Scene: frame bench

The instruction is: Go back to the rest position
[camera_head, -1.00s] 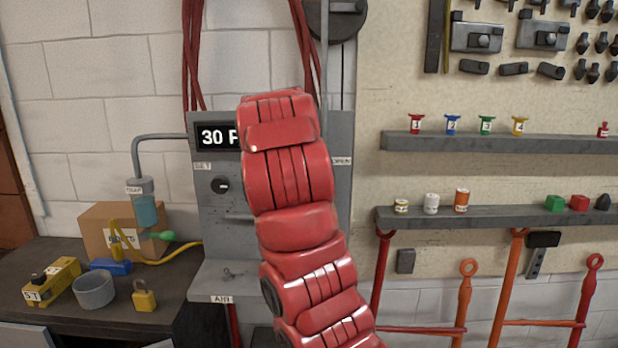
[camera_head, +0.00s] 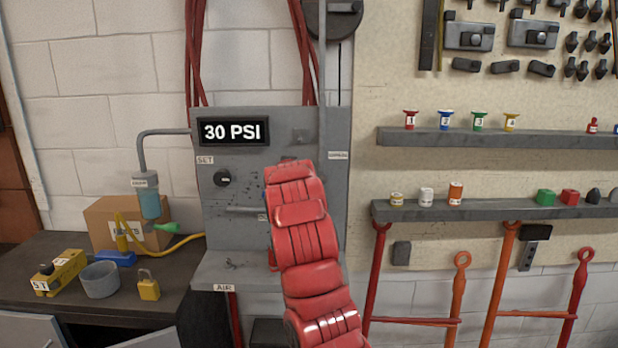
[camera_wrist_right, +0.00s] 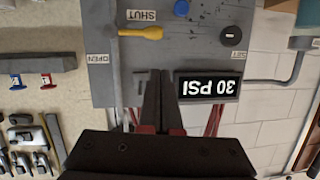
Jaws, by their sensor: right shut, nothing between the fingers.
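My right arm, red and segmented, rises from the bottom of the head view in front of the grey air panel (camera_head: 225,240). Its gripper is hidden behind the arm there. In the right wrist view, which shows the panel upside down, the dark fingers of my right gripper (camera_wrist_right: 161,98) are together and empty. They stand in front of the panel, beside its "30 PSI" display (camera_wrist_right: 207,86). The display also shows clearly in the head view (camera_head: 233,132). My left gripper is out of view.
A dark bench (camera_head: 60,317) at left holds a cardboard box (camera_head: 103,215), a grey bowl (camera_head: 100,279) and a yellow padlock (camera_head: 148,288). Right of the panel are two wall shelves (camera_head: 500,140) with small items, and red and orange long-handled tools (camera_head: 502,270).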

